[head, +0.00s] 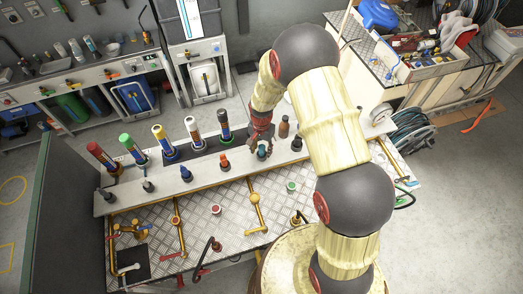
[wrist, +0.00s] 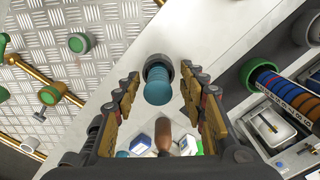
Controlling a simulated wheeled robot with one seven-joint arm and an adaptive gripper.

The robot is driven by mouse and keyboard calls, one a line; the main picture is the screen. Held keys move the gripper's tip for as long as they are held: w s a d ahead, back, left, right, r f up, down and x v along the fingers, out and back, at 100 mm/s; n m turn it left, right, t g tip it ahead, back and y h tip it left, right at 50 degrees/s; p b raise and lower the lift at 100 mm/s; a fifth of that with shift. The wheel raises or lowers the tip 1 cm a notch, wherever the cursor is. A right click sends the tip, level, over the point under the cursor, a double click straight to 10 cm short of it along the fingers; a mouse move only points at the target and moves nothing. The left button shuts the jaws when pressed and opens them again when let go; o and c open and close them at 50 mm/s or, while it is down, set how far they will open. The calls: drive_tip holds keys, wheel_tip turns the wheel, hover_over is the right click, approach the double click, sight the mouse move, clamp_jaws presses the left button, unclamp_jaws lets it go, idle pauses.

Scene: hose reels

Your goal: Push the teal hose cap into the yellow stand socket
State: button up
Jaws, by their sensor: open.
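The teal hose cap (wrist: 157,88) is ribbed and sits in a dark grey collar on the long grey shelf. It also shows in the head view (head: 263,152), just under my gripper. My gripper (wrist: 160,72) is open, with one finger on each side of the cap and visible gaps to both. In the head view my gripper (head: 261,138) reaches down over the shelf. A yellow pipe stand (head: 254,198) rises from the tread-plate bench in front of the shelf. I cannot tell for certain which opening is the yellow stand socket.
Other caps stand along the shelf, including an orange one (head: 224,160), a blue one (head: 186,173) and a brown one (head: 284,127). Taller coloured hose ends, such as a red one (head: 101,156), line its back. A green cap (head: 291,187) is on the tread plate.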

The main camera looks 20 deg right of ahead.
drive_tip(key=shift+s+f, duration=0.1)
drive_tip(key=shift+f, duration=0.05)
drive_tip(key=shift+c, duration=1)
clamp_jaws()
